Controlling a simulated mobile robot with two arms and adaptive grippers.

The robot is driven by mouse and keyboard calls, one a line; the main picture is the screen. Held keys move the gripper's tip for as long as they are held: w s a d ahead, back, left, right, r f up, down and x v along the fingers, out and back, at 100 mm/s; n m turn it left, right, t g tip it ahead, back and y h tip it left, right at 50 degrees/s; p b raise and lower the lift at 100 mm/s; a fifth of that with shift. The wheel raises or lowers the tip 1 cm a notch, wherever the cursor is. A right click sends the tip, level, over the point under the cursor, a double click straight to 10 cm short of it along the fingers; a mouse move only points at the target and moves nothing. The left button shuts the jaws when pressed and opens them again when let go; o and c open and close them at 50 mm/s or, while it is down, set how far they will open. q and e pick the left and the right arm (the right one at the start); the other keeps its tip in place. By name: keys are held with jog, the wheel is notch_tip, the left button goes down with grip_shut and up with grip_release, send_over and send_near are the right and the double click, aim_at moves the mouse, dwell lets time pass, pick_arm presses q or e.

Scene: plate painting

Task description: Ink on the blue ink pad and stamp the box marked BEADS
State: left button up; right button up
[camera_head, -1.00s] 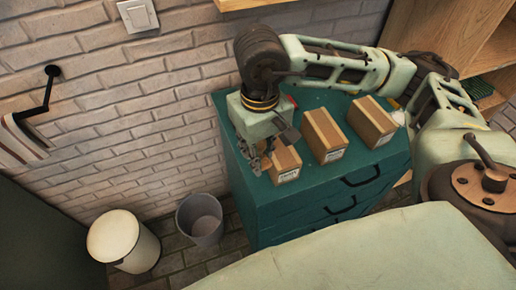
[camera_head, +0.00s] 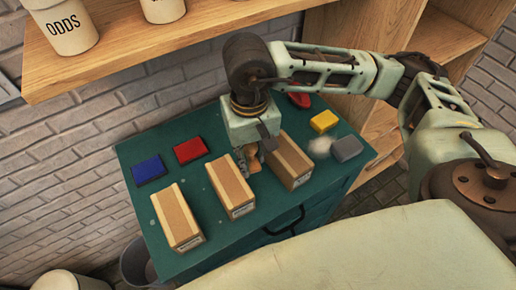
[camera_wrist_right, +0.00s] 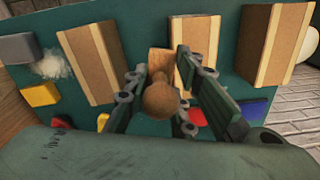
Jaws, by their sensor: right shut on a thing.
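My right gripper (camera_head: 250,160) is shut on a wooden stamp (camera_wrist_right: 160,98) with a round knob. It holds the stamp over the green cabinet top between the middle box (camera_head: 231,188) and the right box (camera_head: 290,160). I cannot tell whether the stamp touches the surface. A third box (camera_head: 178,218) stands at the left. The boxes' labels are too small to read, so I cannot tell which is BEADS. The blue ink pad (camera_head: 148,169) lies at the far left behind the boxes; it also shows in the wrist view (camera_wrist_right: 254,108). My left gripper is out of view.
A red pad (camera_head: 190,150) lies beside the blue one. A yellow pad (camera_head: 323,121), a grey pad (camera_head: 346,149) and a red object (camera_head: 300,100) are at the right. A wooden shelf (camera_head: 140,48) with jars overhangs the back. A bin (camera_head: 135,265) stands at lower left.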

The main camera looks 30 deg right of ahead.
jog(key=a+m+p, duration=0.1)
jog(key=a, duration=0.1)
jog(key=m+p, duration=0.5)
send_near(229, 181)
jog(key=shift+w+a+f, duration=0.1)
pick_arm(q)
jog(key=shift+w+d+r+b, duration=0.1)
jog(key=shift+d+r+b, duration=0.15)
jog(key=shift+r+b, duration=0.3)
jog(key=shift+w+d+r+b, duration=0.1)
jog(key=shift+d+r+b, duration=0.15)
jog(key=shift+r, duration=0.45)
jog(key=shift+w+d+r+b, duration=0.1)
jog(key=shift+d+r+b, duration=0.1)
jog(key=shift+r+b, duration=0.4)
pick_arm(e)
jog(key=shift+f, duration=2.85)
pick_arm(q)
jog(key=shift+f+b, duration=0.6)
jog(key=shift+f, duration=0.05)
pick_arm(e)
jog(key=shift+f, duration=0.5)
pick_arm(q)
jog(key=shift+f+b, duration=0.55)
pick_arm(e)
jog(key=shift+f, duration=0.15)
